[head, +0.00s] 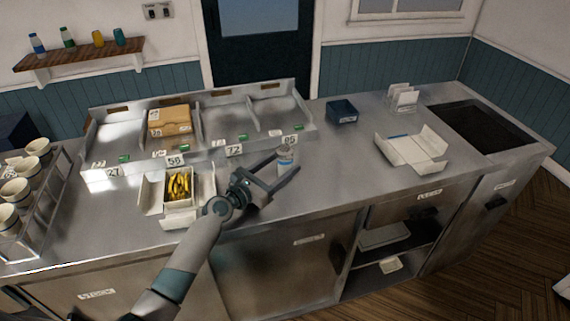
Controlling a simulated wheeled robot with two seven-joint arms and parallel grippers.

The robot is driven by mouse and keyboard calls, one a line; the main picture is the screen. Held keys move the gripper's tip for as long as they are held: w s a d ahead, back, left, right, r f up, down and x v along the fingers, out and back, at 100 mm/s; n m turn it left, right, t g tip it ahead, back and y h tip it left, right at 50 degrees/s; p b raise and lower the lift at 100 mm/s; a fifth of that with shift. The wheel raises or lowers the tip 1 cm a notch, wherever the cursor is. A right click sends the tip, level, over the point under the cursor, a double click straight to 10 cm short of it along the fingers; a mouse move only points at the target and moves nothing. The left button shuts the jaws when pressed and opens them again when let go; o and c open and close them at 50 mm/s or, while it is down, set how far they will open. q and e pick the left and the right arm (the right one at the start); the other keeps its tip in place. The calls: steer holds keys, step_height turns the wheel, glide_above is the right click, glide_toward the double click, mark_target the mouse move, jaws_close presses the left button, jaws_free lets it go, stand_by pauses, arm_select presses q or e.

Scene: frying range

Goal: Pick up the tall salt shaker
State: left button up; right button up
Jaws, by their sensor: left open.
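The tall salt shaker (286,158) stands upright on the steel counter, right of the middle of the long divided tray. It is pale with a bluish band. My left gripper (286,164) is open, and its two fingers reach out toward the shaker. The fingertips look to be at or around the shaker's sides. I cannot tell whether they touch it. The lower part of the shaker is partly hidden by the gripper. My right gripper is not in view.
A divided steel tray (218,143) with number tags stands behind. An open box of fries (179,188) lies left of the gripper. An empty open carton (411,150) and a dark blue box (341,112) are to the right. A cup rack (42,215) stands at far left.

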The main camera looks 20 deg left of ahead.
arm_select(q)
steer(key=shift+w+d, duration=0.2)
steer(key=shift+w, duration=0.3)
steer(key=shift+x, duration=2.6)
steer(key=shift+a+f, duration=0.1)
steer(key=shift+f, duration=0.1)
steer(key=c, duration=1.5)
steer(key=shift+r, duration=0.1)
steer(key=shift+c, duration=0.2)
